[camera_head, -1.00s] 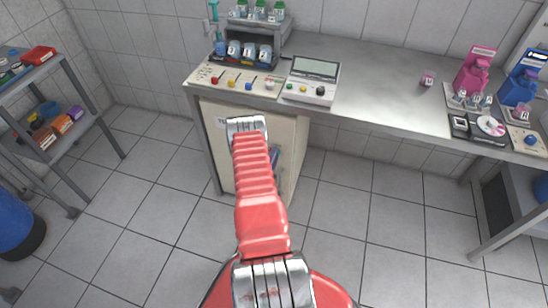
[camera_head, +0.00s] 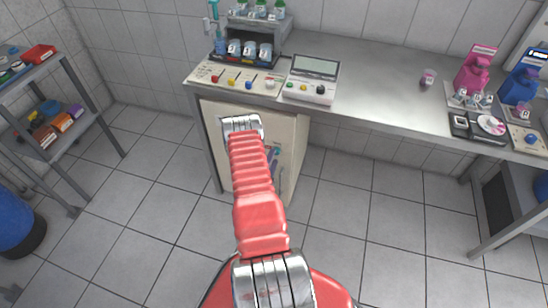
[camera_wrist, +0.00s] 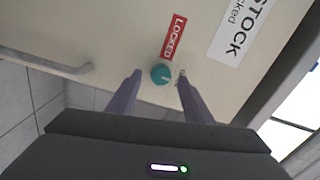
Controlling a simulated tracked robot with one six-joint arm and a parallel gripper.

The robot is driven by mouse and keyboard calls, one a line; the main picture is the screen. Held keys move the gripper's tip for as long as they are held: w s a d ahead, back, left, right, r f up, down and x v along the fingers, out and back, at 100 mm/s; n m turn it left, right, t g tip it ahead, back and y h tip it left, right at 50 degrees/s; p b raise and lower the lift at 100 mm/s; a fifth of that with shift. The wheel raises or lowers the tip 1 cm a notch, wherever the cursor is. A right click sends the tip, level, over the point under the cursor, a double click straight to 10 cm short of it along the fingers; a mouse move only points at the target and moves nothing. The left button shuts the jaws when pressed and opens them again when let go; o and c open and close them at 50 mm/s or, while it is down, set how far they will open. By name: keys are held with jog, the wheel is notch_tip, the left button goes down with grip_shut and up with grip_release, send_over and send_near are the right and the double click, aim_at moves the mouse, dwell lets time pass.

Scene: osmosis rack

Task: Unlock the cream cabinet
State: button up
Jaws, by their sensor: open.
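The cream cabinet (camera_head: 286,178) stands under the bench, mostly behind my red arm in the head view. Its front fills the wrist view (camera_wrist: 120,25). A round teal knob (camera_wrist: 161,74) with a pale mark sits on that front, just beside a red label reading LOCKED (camera_wrist: 174,37). A metal handle (camera_wrist: 50,64) is at the left. My gripper (camera_wrist: 157,82) is open, with its two dark fingers on either side of the knob. I cannot tell whether either finger touches it.
A white sign (camera_wrist: 241,30) reading STOCK is on the cabinet front. The bench (camera_head: 385,90) above carries a panel of coloured knobs (camera_head: 232,79), a device with a screen (camera_head: 312,78) and pink and blue bottles. A shelf (camera_head: 60,120) stands left. The tiled floor between is clear.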

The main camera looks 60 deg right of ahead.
jog(key=s+a, duration=0.1)
jog(key=a, duration=1)
jog(key=shift+s+a, duration=0.15)
jog(key=shift+s, duration=0.25)
jog(key=shift+f, duration=0.1)
